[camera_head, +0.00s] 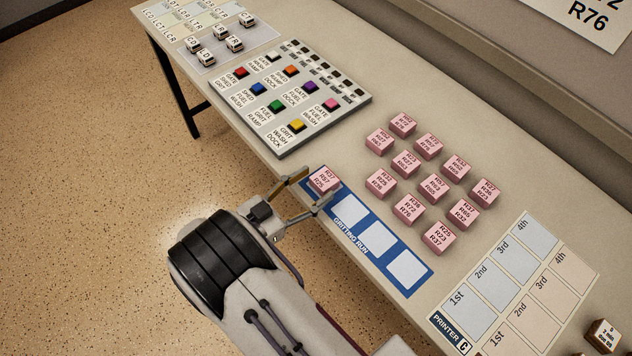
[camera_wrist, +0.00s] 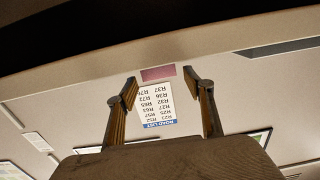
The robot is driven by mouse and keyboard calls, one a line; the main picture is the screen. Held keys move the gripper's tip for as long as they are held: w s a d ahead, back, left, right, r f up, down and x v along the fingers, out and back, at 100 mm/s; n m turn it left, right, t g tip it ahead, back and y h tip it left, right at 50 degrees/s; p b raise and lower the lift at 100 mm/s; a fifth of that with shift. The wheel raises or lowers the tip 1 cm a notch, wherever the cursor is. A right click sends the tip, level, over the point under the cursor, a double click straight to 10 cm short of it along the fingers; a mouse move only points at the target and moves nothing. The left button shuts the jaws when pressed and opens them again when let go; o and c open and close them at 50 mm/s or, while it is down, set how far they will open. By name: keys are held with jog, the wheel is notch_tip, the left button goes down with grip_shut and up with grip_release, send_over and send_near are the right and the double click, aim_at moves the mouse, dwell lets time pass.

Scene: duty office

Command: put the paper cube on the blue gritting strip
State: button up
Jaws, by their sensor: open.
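A pink paper cube (camera_head: 324,180) with road numbers on it sits at the far left end of the blue gritting strip (camera_head: 391,252). The strip's other white squares are bare. My gripper (camera_head: 307,187) is open at that end of the strip, its fingers low and pointing at the cube. The cube's near side is at or just beyond the fingertips; whether they touch it I cannot tell. In the wrist view, a pink face (camera_wrist: 158,73) shows between the two spread fingertips, and nothing is clamped.
Several more pink cubes (camera_head: 433,188) stand behind the strip. A button panel (camera_head: 290,97) lies to the left, with small white blocks (camera_head: 214,43) beyond it. Printer cards (camera_head: 510,285) lie at the right. A road list (camera_wrist: 157,104) hangs on the wall.

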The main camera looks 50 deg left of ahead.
jog(key=s, duration=1)
jog(key=shift+r, duration=0.25)
jog(key=shift+s+d, duration=0.1)
dwell(0.3)
